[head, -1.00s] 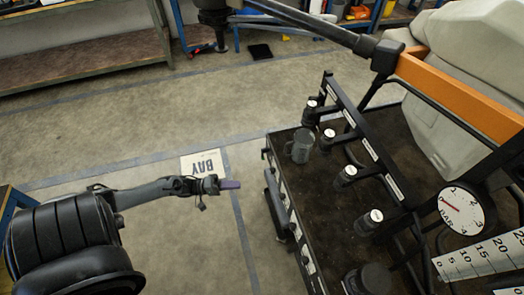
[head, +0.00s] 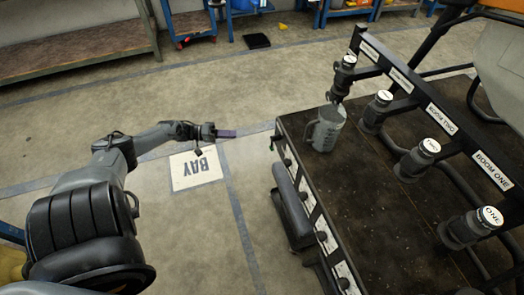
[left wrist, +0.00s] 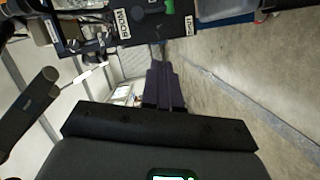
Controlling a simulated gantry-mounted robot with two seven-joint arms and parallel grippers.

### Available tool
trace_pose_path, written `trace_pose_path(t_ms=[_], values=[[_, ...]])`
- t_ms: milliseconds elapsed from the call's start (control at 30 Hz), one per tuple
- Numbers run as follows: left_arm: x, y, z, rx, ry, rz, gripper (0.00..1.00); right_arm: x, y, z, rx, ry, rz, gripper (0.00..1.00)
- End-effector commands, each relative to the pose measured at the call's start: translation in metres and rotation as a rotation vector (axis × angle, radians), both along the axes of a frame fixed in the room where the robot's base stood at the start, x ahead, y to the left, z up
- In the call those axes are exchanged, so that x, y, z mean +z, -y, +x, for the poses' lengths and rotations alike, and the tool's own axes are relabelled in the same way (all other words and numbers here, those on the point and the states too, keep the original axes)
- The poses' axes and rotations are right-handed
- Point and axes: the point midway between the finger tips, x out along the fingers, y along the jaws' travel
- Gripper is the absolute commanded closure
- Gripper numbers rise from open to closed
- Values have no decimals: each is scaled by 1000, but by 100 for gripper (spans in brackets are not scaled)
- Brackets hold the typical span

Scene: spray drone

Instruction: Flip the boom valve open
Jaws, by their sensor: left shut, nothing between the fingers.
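The boom valves are dark upright cylinders with white round caps, in a row on the black deck at right in the head view. The one capped ONE (head: 465,229) stands by the BOOM ONE label (head: 491,169). The one capped TWO (head: 416,160) stands by the BOOM TWO label (head: 441,119). Two more (head: 374,112) stand farther back. Which way their handles are set cannot be told. My left gripper (head: 226,133) has purple fingers, is shut and empty, and hangs over the floor left of the deck. Its fingers show in the left wrist view (left wrist: 163,88). My right gripper is not in view.
A dark padded bar (head: 291,204) runs along the deck's left side. The floor around my left gripper is clear, with a BAY sign (head: 196,167) on it. A workbench (head: 75,48) stands at the back left.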

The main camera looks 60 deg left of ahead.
Motion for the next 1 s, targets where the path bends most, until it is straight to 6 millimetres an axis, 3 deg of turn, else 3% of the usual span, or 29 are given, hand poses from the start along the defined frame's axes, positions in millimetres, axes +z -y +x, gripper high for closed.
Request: trace_pose_path(t_ms=[33, 200, 733, 1000], values=[[-8, -2, 2, -1, 4, 4, 100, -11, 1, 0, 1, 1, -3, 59], [-13, -2, 5, -1, 11, 7, 100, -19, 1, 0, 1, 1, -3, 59], [-14, -1, 8, -2, 13, 5, 100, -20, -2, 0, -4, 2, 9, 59], [-19, 13, 33, -4, 15, 4, 100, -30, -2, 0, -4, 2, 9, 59]])
